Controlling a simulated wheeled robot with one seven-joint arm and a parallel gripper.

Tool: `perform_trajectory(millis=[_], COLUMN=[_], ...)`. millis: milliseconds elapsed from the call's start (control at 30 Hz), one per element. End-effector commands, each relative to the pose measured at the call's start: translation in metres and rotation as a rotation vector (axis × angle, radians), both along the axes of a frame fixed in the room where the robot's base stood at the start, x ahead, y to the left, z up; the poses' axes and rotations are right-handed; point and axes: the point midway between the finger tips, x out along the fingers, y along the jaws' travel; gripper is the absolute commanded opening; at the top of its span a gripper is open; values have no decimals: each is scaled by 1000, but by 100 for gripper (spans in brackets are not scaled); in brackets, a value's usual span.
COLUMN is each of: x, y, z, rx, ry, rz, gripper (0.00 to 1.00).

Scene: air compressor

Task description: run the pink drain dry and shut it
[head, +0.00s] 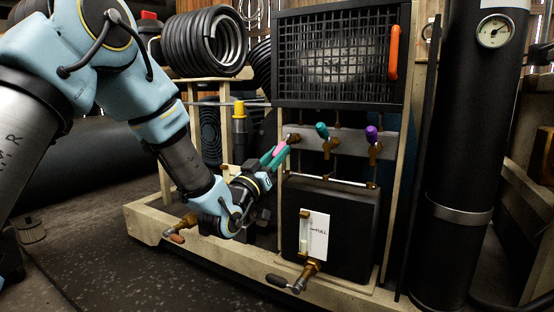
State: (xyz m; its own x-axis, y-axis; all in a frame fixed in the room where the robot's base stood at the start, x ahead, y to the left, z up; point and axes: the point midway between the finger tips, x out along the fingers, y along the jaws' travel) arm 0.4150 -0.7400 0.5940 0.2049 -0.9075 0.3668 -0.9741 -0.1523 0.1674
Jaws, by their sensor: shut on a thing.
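The pink drain handle (280,147) is at the left end of a grey manifold plate (345,145), joined to a brass valve body (293,138). My gripper (274,154) has teal fingers closed on the pink handle, one on each side. The fingers hide part of the handle, so its exact angle is hard to tell. A teal handle (322,130) and a purple handle (371,134) stand on similar brass valves to the right. Below is a black tank (350,228) with a sight gauge marked FULL (316,232). No flow from the pink drain can be made out.
A brass tap (308,272) sticks out below the tank, and another (181,228) is at the lower left of the frame. A black mesh guard (340,55) stands above the manifold. A black cylinder with a pressure gauge (494,31) is at right. The floor in front is clear.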

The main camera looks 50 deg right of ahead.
Motion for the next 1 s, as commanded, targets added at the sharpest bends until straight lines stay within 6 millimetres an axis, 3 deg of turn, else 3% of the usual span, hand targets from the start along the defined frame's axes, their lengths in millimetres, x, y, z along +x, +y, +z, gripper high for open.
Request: perform_trajectory(millis=[300,333,600,867,1000], x=[0,0,0,0,-2], y=[0,0,0,1,13], z=[-1,-1,-1,-1,-5], rx=[2,2,1,1,4], ry=[1,1,0,0,1], rz=[1,1,0,0,1], gripper=[0,31,60,60,60])
